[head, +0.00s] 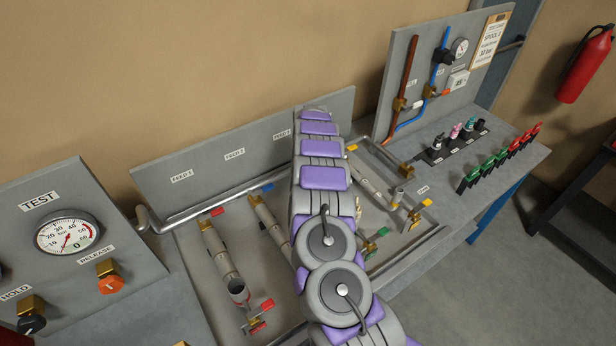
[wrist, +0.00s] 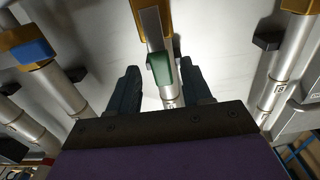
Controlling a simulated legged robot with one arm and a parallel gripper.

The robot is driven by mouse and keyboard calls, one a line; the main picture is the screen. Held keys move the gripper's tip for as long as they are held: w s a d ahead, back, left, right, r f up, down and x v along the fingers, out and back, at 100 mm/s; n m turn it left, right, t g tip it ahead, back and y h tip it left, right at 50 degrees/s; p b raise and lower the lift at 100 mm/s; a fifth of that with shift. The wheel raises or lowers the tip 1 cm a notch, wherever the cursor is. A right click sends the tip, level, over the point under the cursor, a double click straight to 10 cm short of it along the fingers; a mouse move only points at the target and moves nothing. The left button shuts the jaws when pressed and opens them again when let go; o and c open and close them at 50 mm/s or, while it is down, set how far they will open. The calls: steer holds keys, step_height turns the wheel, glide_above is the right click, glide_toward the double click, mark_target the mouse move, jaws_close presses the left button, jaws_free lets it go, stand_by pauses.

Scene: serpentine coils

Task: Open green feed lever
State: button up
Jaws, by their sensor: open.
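The green lever (wrist: 160,69) shows in the wrist view in front of a silver pipe, just below a brass fitting (wrist: 152,20). My gripper (wrist: 160,72) is open, with one dark finger on each side of the lever. I see a gap on the left side; on the right the finger is close, and contact cannot be told. My gripper is hidden in the head view.
In the wrist view, a blue-marked brass fitting (wrist: 32,50) stands left and another pipe (wrist: 285,75) right. In the head view, the bench holds red-handled (head: 267,304) and yellow-handled (head: 427,203) fittings, a TEST gauge panel (head: 75,270), and several red and green clips (head: 500,158).

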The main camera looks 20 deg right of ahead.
step_height(320, 180, up, 17)
steer(key=shift+r, duration=0.15)
stand_by(0.5)
